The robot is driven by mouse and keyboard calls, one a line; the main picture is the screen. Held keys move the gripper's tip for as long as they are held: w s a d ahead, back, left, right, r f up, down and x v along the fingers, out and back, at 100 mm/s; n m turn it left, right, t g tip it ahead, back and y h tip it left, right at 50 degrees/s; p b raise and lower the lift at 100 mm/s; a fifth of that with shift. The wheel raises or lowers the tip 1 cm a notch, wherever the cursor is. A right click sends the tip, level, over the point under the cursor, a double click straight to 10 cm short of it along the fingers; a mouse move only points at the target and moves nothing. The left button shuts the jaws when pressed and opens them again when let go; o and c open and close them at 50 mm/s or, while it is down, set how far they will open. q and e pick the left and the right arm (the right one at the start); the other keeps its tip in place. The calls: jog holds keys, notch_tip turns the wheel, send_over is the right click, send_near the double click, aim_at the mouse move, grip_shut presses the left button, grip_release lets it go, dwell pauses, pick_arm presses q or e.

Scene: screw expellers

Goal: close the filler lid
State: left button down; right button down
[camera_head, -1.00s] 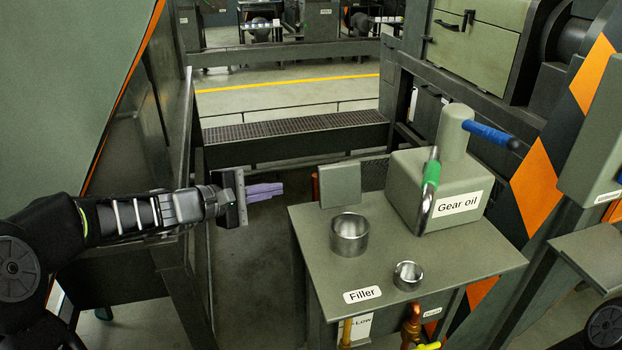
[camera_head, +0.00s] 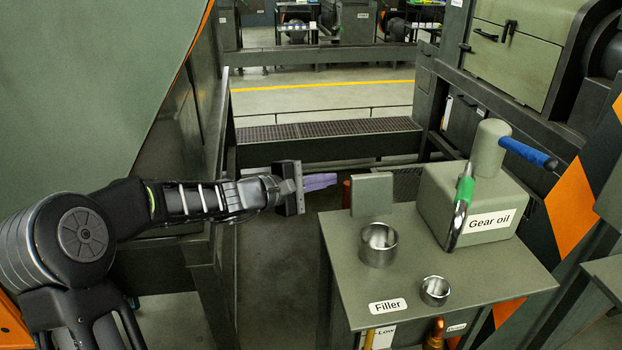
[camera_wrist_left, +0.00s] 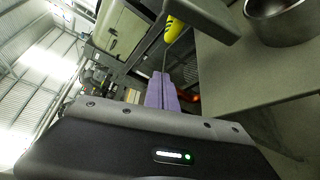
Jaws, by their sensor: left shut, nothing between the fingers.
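The filler lid (camera_head: 372,194) is a grey-green square plate standing upright at the back left edge of the filler tank top (camera_head: 350,262). It is open, behind the wide metal filler neck (camera_head: 378,245). The "Filler" label (camera_head: 388,306) is near the front edge. My left gripper (camera_head: 334,180) has purple fingers, shut and empty, pointing right. Its tips are just left of the lid, apparently with a small gap. The left wrist view also shows the fingers (camera_wrist_left: 161,92), the lid (camera_wrist_left: 205,15) and part of the neck (camera_wrist_left: 284,22). My right gripper is out of view.
A smaller metal ring (camera_head: 435,291) sits at the tank's front. A dark machine frame (camera_head: 205,180) lies left. Open floor shows between frame and tank.

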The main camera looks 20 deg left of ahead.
aim_at(368, 191)
pick_arm(q)
jog(key=d+p, duration=0.1)
jog(key=d, duration=0.1)
jog(key=d+r, duration=0.1)
jog(key=d, duration=0.1)
jog(key=shift+w+p, duration=0.1)
jog(key=shift+p, duration=0.3)
jog(key=shift+d, duration=0.1)
